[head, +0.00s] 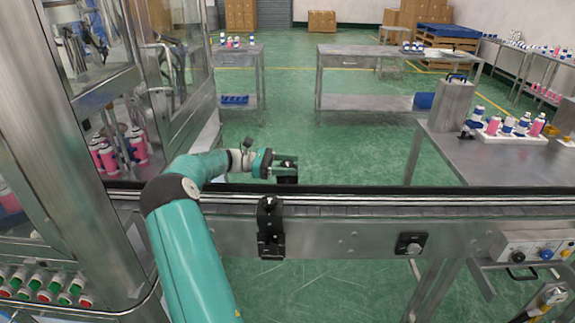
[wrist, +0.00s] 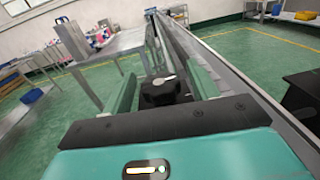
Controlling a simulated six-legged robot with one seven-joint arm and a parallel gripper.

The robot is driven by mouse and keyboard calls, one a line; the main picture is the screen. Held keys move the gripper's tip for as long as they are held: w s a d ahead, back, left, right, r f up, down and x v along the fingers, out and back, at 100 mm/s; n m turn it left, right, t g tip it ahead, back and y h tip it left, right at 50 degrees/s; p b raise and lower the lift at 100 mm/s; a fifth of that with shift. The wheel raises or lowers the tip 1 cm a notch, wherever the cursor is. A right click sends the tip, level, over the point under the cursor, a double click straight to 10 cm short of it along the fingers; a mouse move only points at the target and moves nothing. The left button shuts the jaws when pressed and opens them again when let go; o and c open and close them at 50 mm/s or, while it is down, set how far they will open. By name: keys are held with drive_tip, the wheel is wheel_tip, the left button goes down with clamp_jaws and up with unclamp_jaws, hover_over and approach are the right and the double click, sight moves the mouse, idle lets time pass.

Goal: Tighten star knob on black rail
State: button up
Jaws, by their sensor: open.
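The black star knob (wrist: 160,91) shows in the wrist view between my two green fingers, with a pale spot on its top. My gripper (wrist: 163,87) is open, one finger on each side of the knob; I cannot tell whether either finger touches it. In the head view my gripper (head: 287,165) is above the conveyor's far edge, with a dark piece, seemingly the knob (head: 287,179), at its fingertips. The black rail (head: 400,190) runs along that far edge of the conveyor. The knob's lower part and its seat are hidden.
A black bracket (head: 270,228) is fixed on the conveyor's near side. The glass-and-steel machine (head: 110,90) stands at the left. A steel table (head: 490,160) with a tray of bottles and cans is at the right. Green floor lies open beyond the conveyor.

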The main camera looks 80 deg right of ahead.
drive_tip(key=c, duration=1)
drive_tip(key=shift+m+y, duration=0.8)
drive_tip(key=shift+y, duration=0.5)
drive_tip(key=shift+w, duration=0.1)
drive_tip(key=o, duration=1)
